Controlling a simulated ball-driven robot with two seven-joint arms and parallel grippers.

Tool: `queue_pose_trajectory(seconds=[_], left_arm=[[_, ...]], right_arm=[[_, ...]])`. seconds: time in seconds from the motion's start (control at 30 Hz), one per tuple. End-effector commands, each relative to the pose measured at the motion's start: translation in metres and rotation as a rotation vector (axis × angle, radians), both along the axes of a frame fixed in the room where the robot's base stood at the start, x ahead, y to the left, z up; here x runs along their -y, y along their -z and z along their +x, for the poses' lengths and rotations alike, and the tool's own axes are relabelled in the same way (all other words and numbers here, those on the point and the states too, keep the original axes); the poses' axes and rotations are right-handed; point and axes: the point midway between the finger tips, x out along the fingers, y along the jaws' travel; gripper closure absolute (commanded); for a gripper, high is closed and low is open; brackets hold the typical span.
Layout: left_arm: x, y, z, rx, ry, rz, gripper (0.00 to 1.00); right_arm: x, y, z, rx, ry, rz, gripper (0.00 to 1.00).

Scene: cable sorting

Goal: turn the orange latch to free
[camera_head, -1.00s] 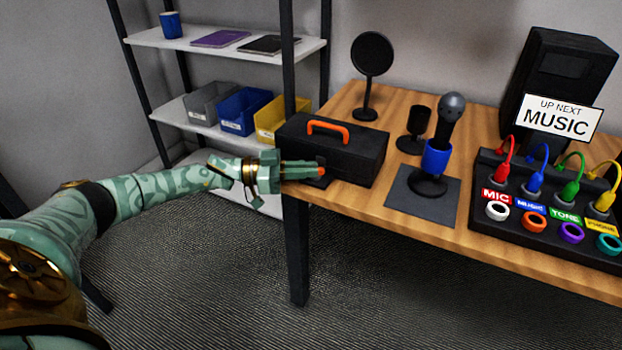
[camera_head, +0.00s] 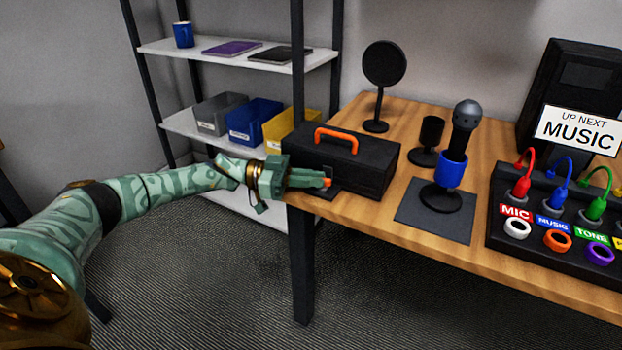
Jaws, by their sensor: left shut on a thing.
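The orange latch (camera_head: 327,182) is a small orange piece low on the front of the black case (camera_head: 370,176), and most of it is hidden by my fingers. The case sits at the left end of the wooden table and has an orange handle (camera_head: 337,138) on its lid, which is down. My left gripper (camera_head: 322,180) reaches in from the left across the case front and is shut on the latch. How far the latch is turned cannot be told. My right gripper is not in view.
A microphone (camera_head: 460,150) with a blue band stands on a dark mat (camera_head: 413,213) right of the case. A panel with coloured plugs (camera_head: 505,236) is at the right. A shelf with bins (camera_head: 253,125) is behind my left arm.

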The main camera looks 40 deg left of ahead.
Motion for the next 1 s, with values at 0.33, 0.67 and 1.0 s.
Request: queue_pose_trajectory(seconds=[0.33, 0.67, 1.0], left_arm=[[0.0, -0.001, 0.0, 0.002, -0.001, -0.001, 0.67], [-0.039, -0.002, -0.027, 0.0, -0.005, 0.002, 0.67], [-0.11, 0.001, -0.077, -0.002, -0.004, 0.001, 0.67]], right_arm=[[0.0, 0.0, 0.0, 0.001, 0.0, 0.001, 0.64], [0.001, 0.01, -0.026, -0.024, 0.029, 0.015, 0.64], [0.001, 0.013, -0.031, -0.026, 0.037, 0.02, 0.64]])
